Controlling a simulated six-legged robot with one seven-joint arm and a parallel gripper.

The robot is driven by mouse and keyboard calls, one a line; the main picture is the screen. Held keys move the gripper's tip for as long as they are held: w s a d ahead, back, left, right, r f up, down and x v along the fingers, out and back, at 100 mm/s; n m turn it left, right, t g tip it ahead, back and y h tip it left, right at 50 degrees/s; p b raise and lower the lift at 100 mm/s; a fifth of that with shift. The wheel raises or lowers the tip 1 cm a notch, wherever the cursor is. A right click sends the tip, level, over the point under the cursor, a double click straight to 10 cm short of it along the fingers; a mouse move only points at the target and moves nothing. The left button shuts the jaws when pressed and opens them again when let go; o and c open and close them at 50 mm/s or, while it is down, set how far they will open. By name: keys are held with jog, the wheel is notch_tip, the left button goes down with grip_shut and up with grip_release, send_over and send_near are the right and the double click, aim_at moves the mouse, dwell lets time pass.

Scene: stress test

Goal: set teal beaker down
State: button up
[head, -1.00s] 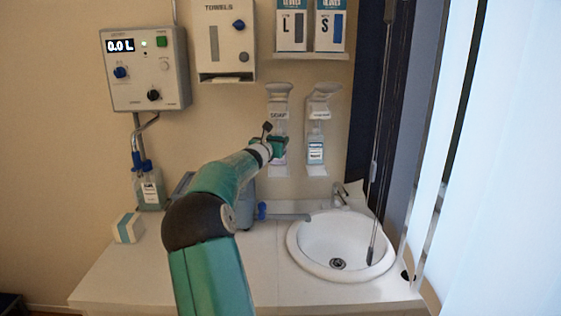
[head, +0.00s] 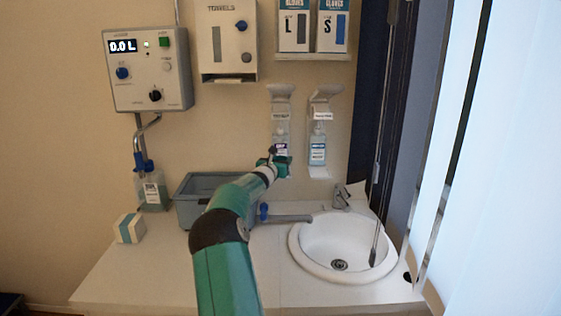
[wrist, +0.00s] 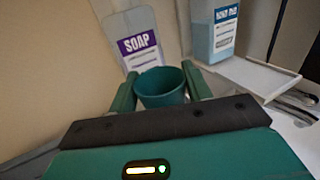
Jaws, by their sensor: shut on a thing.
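The teal beaker (wrist: 161,88) is between the two fingers of my gripper (wrist: 160,94) in the wrist view, with its open rim facing up toward the camera. My gripper is shut on it. In the head view my gripper (head: 275,163) is in front of the wall below the soap dispenser (head: 280,125), above the back of the counter. The beaker itself is hard to make out there. I cannot tell the gap between the beaker and the counter.
A grey bin (head: 190,207) stands on the counter (head: 130,275), left of my arm. A white sink (head: 345,245) with a faucet (head: 341,195) is to the right. A small white box (head: 130,228) and a bottle (head: 152,192) stand at the left. Counter space in front is clear.

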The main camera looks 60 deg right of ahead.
jog(key=shift+f, duration=0.1)
jog(key=o, duration=1)
jog(key=shift+c, duration=0.2)
jog(key=shift+a, duration=0.15)
jog(key=s+a+r+m+y, duration=0.1)
jog(key=a+m+y, duration=0.45)
jog(key=a, duration=1.55)
jog(key=a+r+m+y, duration=0.2)
jog(key=a+m, duration=0.7)
jog(key=a, duration=1.2)
jog(key=s+a+f+m+t+y, duration=0.1)
jog(key=s+a+y, duration=0.2)
jog(key=a, duration=0.9)
jog(key=s+a+f+m+t+y, duration=0.2)
jog(key=s+a+y, duration=0.2)
jog(key=a, duration=0.9)
jog(key=s+a+f+m+t+y, duration=0.1)
jog(key=s+a+f+y, duration=0.1)
jog(key=a, duration=1)
jog(key=shift+s+a+y, duration=0.15)
jog(key=shift+s+y, duration=0.6)
jog(key=shift+s, duration=0.15)
